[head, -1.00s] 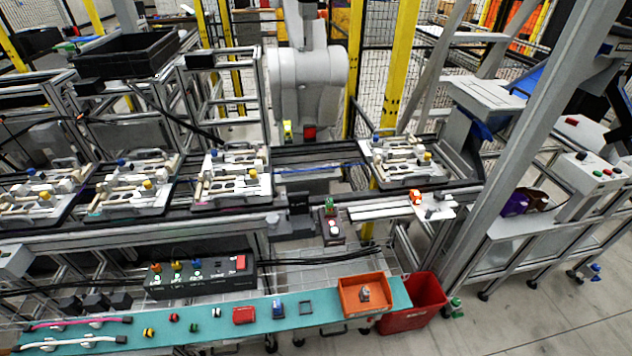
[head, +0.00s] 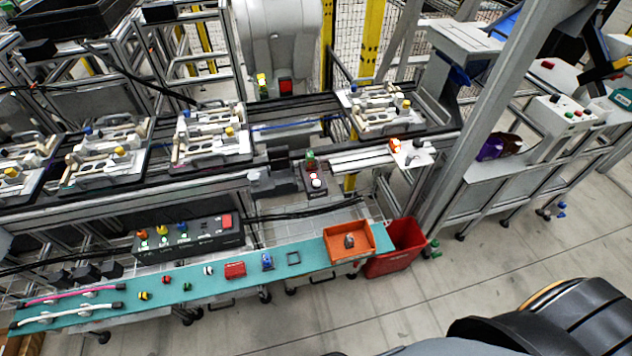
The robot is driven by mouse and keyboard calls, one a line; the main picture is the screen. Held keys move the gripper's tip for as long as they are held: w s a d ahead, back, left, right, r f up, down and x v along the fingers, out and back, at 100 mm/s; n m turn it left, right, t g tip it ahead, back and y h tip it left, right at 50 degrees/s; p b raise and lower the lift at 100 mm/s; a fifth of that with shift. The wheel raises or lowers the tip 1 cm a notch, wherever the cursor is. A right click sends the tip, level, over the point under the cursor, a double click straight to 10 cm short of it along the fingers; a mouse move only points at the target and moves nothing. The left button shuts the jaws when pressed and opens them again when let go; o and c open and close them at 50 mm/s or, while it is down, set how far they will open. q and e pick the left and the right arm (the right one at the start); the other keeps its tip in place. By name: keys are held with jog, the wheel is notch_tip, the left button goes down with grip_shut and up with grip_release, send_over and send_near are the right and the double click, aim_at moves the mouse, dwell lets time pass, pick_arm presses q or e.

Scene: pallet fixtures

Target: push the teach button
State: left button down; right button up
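No label reading "teach" is legible, so I cannot tell which button is the teach button. A small box with round red and white buttons (head: 316,181) sits at the conveyor's front edge, below a small green-topped part. A grey panel (head: 562,121) with red, green and black buttons is at the right. Neither of my grippers is in view.
The teal shelf (head: 205,289) carries cables, small parts and an orange tray (head: 350,241). A red bin (head: 397,247) stands at its right end. A grey post (head: 487,110) rises before the right station. Open floor (head: 460,265) lies at right; dark rounded parts, probably mine, cover the lower right corner.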

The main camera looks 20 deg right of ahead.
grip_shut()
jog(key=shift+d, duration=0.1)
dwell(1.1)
